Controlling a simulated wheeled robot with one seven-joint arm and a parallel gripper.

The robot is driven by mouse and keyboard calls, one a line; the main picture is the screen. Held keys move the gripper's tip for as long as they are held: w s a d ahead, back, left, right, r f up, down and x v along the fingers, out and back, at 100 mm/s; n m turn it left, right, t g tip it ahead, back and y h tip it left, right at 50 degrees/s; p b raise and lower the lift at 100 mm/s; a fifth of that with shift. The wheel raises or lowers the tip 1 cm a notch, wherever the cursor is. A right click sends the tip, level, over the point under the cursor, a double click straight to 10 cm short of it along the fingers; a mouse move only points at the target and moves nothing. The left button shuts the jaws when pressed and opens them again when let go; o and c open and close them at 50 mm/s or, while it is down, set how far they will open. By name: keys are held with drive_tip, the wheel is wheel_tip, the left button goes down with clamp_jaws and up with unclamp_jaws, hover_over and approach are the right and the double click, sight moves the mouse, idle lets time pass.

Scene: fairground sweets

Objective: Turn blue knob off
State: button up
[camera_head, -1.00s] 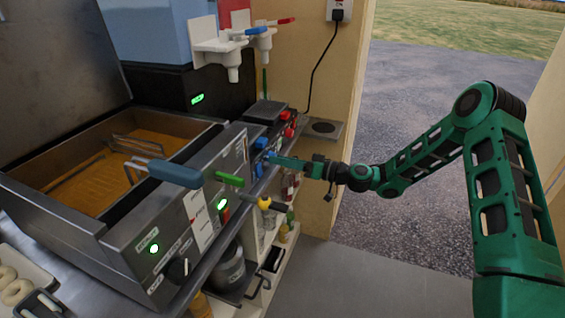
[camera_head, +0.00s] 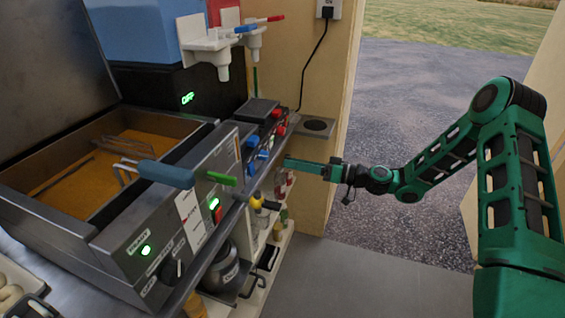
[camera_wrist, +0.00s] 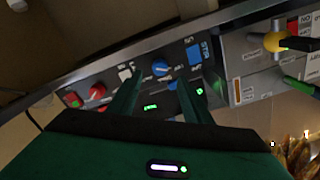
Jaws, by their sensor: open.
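The control panel with the blue knob (camera_wrist: 160,68) shows in the wrist view; the knob lies ahead of my gripper (camera_wrist: 158,82), framed between its two fingertips. The blue knob also shows in the head view (camera_head: 262,155), at the panel's front. My gripper (camera_head: 287,162) is open, with green fingers pointing at the panel. In the head view a gap separates the fingertips from the knob. A blue switch (camera_wrist: 193,53) sits to the right of the knob in the wrist view. The knob's pointer setting is too small to read.
A red knob (camera_wrist: 97,91) and red switch (camera_wrist: 72,99) share the panel. A fryer (camera_head: 75,190) with a blue-handled basket stands left. A green display (camera_head: 188,98) behind appears to read OFF. A yellow-tipped tap (camera_head: 257,201) juts out nearby. The floor at right is clear.

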drive_tip(key=shift+v, duration=1.45)
drive_tip(key=s+d+m+g+h, duration=0.3)
drive_tip(key=s+d+g+h, duration=0.2)
drive_tip(key=s+d+h, duration=1)
drive_tip(key=s+d+r+m, duration=0.3)
drive_tip(key=s+d, duration=0.3)
drive_tip(key=s, duration=0.3)
drive_tip(key=s+d+r+m+h, duration=0.1)
drive_tip(key=s+d+r+m, duration=0.2)
drive_tip(key=s+d, duration=0.3)
drive_tip(key=s+d+r+m+g, duration=0.1)
drive_tip(key=s+d+r+m, duration=0.2)
drive_tip(key=s, duration=0.9)
drive_tip(key=d+m, duration=0.2)
drive_tip(key=shift+s+d+r+m+h, duration=0.3)
drive_tip(key=shift+d+r+h, duration=0.05)
drive_tip(key=shift+d+h, duration=0.05)
drive_tip(key=shift+w, duration=0.15)
